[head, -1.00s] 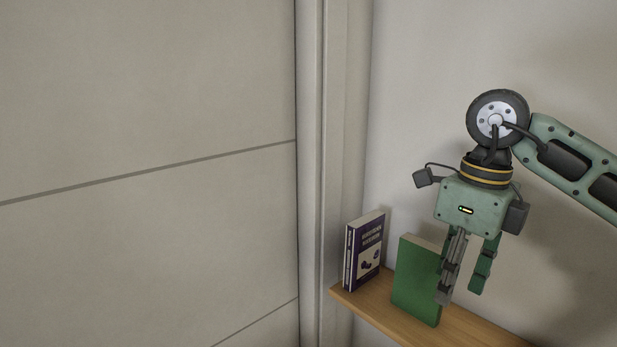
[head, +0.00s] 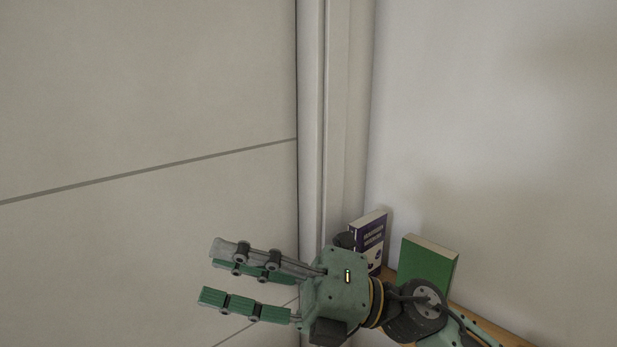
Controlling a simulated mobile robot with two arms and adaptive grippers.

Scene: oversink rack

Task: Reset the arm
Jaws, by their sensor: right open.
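My right gripper (head: 210,275) is at the lower middle of the head view, its fingers pointing left. The fingers are spread apart with nothing between them. My right arm comes in from the lower right and passes in front of the shelf. My left gripper is not in view.
A wooden shelf (head: 484,325) on the right wall is partly hidden by my arm. A green book (head: 427,262) and a dark purple book (head: 371,240) stand on it. The grey panelled wall (head: 130,90) fills the left side.

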